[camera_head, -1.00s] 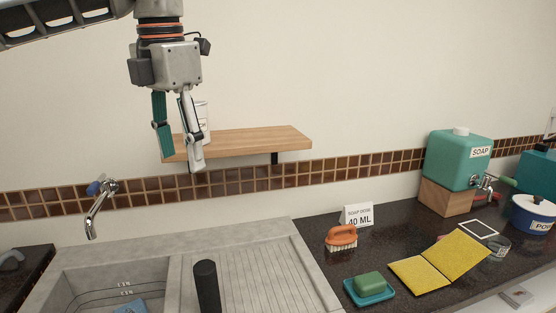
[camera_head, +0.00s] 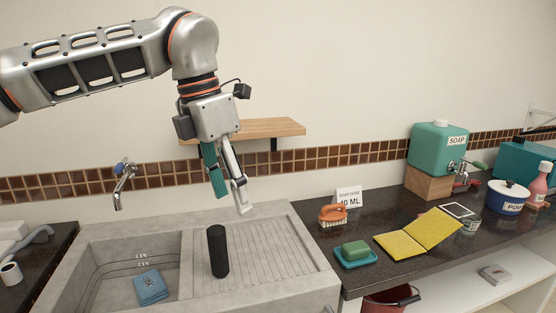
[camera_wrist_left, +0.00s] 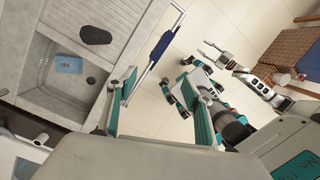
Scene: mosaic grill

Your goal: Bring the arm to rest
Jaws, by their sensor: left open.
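My left gripper (camera_head: 231,203) hangs with fingers down above the back of the ribbed drainboard (camera_head: 275,245) in the head view. Its arm (camera_head: 95,70) comes in from the left. The fingers are apart with nothing between them. In the left wrist view the fingers (camera_wrist_left: 160,100) also stand apart, with open floor seen between them. My right arm (camera_wrist_left: 265,90) shows small at the upper right of the left wrist view.
A black upright cylinder (camera_head: 218,252) stands by the sink basin (camera_head: 110,270), which holds a blue packet (camera_head: 151,287). The wooden shelf (camera_head: 270,128) is behind the gripper. A brush (camera_head: 332,214), green soap (camera_head: 356,248) and yellow cloth (camera_head: 400,244) lie on the right counter.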

